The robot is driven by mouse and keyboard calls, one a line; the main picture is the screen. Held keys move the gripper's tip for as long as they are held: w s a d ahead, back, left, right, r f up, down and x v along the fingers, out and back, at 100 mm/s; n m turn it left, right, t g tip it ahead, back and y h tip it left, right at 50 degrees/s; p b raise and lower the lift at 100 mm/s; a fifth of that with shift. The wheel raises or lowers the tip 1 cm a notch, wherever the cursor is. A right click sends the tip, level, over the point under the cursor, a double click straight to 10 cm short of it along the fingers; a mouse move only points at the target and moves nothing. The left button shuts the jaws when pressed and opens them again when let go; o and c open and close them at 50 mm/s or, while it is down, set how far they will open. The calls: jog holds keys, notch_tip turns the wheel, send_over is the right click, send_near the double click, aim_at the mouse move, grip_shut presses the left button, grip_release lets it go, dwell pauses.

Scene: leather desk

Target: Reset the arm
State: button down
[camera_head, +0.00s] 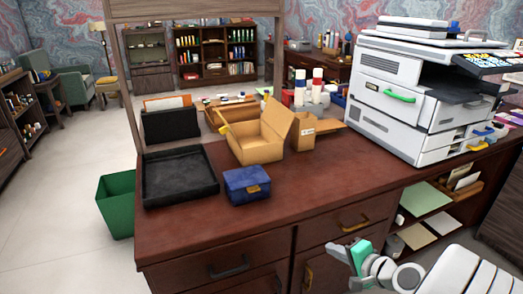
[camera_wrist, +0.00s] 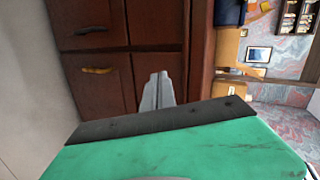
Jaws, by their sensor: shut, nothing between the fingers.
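My gripper shows at the lower right of the head view (camera_head: 336,251), in front of the desk's drawer fronts and below the desktop edge. In the wrist view its two grey fingers (camera_wrist: 158,82) are together with nothing between them. The green gripper body fills the bottom of the wrist view. My white arm reaches in from the lower right corner of the head view. The wrist view is turned on its side, and drawer fronts (camera_wrist: 100,100) with handles fill its left half.
The brown desk (camera_head: 300,190) carries a black tray (camera_head: 180,176), a blue box (camera_head: 247,184), an open cardboard box (camera_head: 262,148) and a large white printer (camera_head: 395,95). A green bin (camera_head: 117,205) stands left of it. Open shelves (camera_head: 440,215) sit under the printer. The floor at left is clear.

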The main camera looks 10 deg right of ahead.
jog(key=s+a+r+n+g+p, duration=0.1)
jog(key=a+r+n+g+p, duration=0.5)
jog(key=a+r, duration=0.25)
jog(key=s+a+r+n+g+h+p, duration=0.1)
jog(key=s+a+r+n+h+p, duration=0.1)
jog(key=s+r+p, duration=0.3)
jog(key=s+a+r+n+g+h+p, duration=0.1)
jog(key=s+a+r+n+p, duration=0.3)
jog(key=r, duration=0.5)
jog(key=shift+s+a+n+g+h+p, duration=0.4)
jog(key=shift+a+n+h+p, duration=0.1)
jog(key=shift+h, duration=0.1)
